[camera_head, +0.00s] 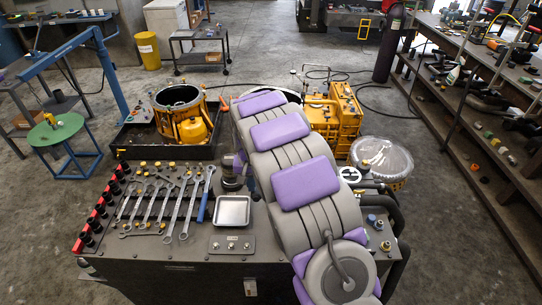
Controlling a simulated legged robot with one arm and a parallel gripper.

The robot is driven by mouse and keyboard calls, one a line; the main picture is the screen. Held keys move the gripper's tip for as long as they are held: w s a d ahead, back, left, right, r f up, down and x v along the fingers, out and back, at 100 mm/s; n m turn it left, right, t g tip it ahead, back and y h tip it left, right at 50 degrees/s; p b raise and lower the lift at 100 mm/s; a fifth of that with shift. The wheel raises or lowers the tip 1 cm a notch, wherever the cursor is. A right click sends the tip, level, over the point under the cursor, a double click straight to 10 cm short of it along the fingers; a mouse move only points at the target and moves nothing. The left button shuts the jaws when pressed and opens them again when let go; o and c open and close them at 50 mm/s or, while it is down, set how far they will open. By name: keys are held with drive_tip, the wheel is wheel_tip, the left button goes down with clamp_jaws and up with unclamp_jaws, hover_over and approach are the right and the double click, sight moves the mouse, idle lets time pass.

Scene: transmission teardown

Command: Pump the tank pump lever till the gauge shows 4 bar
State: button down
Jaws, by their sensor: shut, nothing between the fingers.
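My arm, grey with purple pads, rises across the middle of the head view and reaches away over the bench. My gripper is hidden, so its place against the lever cannot be told. A small orange-red handle (224,103) shows just left of the arm's far end; I cannot tell whether it is the pump lever. A round tub or tank (283,94) is partly hidden behind the arm. A yellow machine (345,115) stands right of the arm. No gauge reading can be made out.
A dark bench (190,252) in front holds several wrenches (168,200) and a metal tray (232,211). A yellow transmission housing (182,116) stands in a black tray behind it.

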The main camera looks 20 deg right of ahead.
sight(256, 192)
drive_tip(key=d+f, duration=0.2)
drive_tip(key=f, duration=0.1)
drive_tip(key=shift+d, duration=0.25)
drive_tip(key=shift+f, duration=0.3)
drive_tip(key=shift+a+f, duration=0.35)
drive_tip(key=shift+f, duration=0.3)
drive_tip(key=shift+w+a, duration=0.1)
drive_tip(key=shift+a, duration=0.15)
drive_tip(key=shift+a+r, duration=0.2)
drive_tip(key=shift+r, duration=0.25)
drive_tip(key=r, duration=0.2)
drive_tip(key=r+p, duration=0.1)
drive_tip(key=r, duration=0.1)
drive_tip(key=d+r+p, duration=0.1)
drive_tip(key=r, duration=0.1)
drive_tip(key=shift+r, duration=0.1)
drive_tip(key=shift+a+r, duration=0.15)
drive_tip(key=shift+r, duration=0.15)
drive_tip(key=shift+a, duration=0.15)
